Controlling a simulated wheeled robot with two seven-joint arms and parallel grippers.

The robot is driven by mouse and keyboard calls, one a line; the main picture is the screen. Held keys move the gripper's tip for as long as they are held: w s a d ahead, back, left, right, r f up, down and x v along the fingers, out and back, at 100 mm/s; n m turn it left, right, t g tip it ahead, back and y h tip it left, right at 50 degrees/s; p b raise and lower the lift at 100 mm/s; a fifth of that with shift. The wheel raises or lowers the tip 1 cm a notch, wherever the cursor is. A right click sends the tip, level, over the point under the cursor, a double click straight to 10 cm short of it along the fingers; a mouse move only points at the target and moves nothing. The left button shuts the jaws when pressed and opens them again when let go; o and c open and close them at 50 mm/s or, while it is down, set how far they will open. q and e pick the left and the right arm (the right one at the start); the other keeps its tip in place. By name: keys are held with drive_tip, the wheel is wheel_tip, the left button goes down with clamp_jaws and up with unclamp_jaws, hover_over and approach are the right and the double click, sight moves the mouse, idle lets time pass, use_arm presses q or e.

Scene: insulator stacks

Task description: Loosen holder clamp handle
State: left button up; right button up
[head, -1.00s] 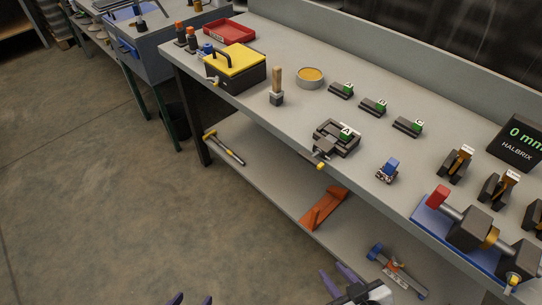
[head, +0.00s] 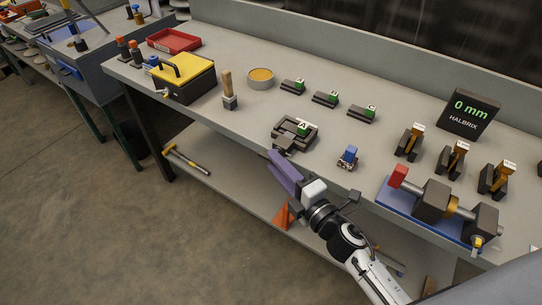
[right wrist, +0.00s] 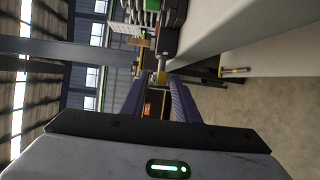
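In the right wrist view, the yellow clamp handle (right wrist: 161,77) shows at the fingertips, with the dark holder (right wrist: 170,32) beyond. My right gripper (head: 273,161) has purple fingers, spread apart at the handle; in the right wrist view (right wrist: 157,82) they are not closed on it. My left gripper is out of view.
A small blue-topped part (head: 348,154) stands right of the holder. A wooden-handled tool (head: 228,92) and a round tin (head: 261,78) stand left and behind. A blue tray (head: 402,210) with a red-ended device lies at right. A display (head: 470,113) reads 0 mm.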

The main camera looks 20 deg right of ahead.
drive_tip(key=shift+x, duration=1.55)
drive_tip(key=shift+c, duration=0.4)
